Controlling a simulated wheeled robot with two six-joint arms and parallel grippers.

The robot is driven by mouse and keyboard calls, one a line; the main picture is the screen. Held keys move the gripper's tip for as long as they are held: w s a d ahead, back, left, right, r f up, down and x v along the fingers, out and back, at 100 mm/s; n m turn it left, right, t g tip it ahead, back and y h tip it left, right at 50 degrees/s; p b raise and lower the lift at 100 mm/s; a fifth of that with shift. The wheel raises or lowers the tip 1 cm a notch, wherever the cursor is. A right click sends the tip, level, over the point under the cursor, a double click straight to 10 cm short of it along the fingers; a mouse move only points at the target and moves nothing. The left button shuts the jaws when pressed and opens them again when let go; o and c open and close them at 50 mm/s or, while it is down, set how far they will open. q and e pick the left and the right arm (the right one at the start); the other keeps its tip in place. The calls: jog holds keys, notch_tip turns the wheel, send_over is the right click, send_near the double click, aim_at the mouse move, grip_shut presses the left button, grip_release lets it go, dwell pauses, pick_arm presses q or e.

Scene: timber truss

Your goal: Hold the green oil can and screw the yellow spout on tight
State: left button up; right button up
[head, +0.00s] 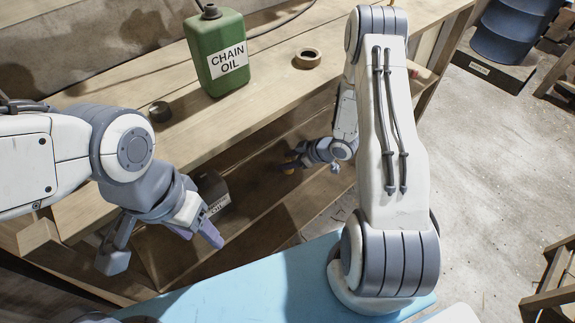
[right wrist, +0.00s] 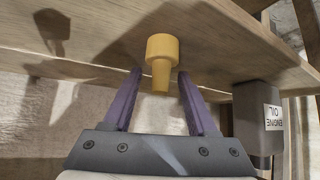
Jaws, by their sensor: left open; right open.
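The green oil can (head: 217,62), labelled CHAIN OIL, stands upright on the wooden bench top in the head view, with a dark neck on top. My left gripper (head: 163,247) is open and empty, in front of the bench and below the can. The yellow spout (right wrist: 161,62) shows in the right wrist view, its wide end against a wooden board and its narrow end towards me. My right gripper (right wrist: 159,74) is open with one finger on each side of the spout. In the head view only a bit of yellow shows beside it (head: 291,168).
A roll of tape (head: 307,58) and a small dark round piece (head: 159,111) lie on the bench top. A blue drum (head: 512,30) stands on the floor at the back right.

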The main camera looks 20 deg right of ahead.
jog(key=shift+x, duration=1.35)
grip_shut()
jog(key=shift+r, duration=0.15)
